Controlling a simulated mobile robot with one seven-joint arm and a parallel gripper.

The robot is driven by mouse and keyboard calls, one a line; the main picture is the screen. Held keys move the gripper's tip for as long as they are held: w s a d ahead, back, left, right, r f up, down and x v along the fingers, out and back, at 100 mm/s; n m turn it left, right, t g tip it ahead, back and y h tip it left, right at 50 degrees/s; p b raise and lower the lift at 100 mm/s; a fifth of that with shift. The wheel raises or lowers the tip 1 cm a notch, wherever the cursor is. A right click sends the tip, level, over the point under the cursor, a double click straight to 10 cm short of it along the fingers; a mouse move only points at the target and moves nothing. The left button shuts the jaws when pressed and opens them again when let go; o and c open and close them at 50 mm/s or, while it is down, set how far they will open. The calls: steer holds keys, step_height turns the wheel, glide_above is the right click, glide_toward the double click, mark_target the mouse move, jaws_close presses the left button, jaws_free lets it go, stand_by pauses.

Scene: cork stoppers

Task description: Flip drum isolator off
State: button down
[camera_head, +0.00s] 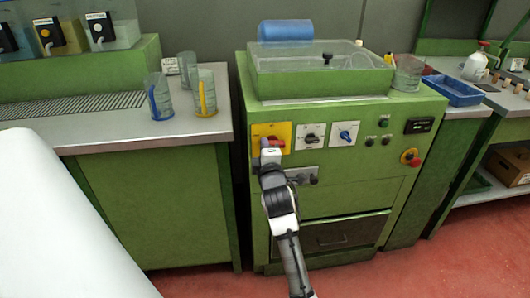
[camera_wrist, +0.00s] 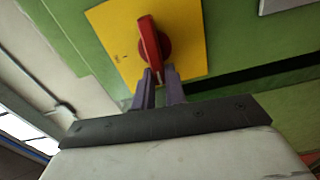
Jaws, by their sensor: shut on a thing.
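The drum isolator is a red rotary handle (camera_wrist: 151,42) on a yellow plate (camera_wrist: 188,22), set in the green machine front. In the head view the yellow plate (camera_head: 284,130) is at the upper left of the panel, with my gripper in front of its lower part. In the wrist view my gripper (camera_wrist: 158,72) has its two fingers at the near end of the red handle, shut on it. The handle looks slightly tilted in the wrist view. The fingertips' exact contact is partly hidden.
Two more rotary switches, one black (camera_head: 310,136) and one blue (camera_head: 344,134), sit right of the yellow plate. A red emergency button (camera_head: 411,157) is further right. A counter (camera_head: 130,125) with measuring jugs stands to the left. A clear-lidded tank (camera_head: 320,72) tops the machine.

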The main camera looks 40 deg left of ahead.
steer(key=shift+f+n, duration=0.15)
steer(key=shift+n, duration=0.45)
steer(key=c, duration=1.4)
jaws_free()
steer(key=shift+c, duration=0.2)
steer(key=b+v, duration=0.2)
steer(key=v, duration=0.5)
steer(key=shift+s+d, duration=0.2)
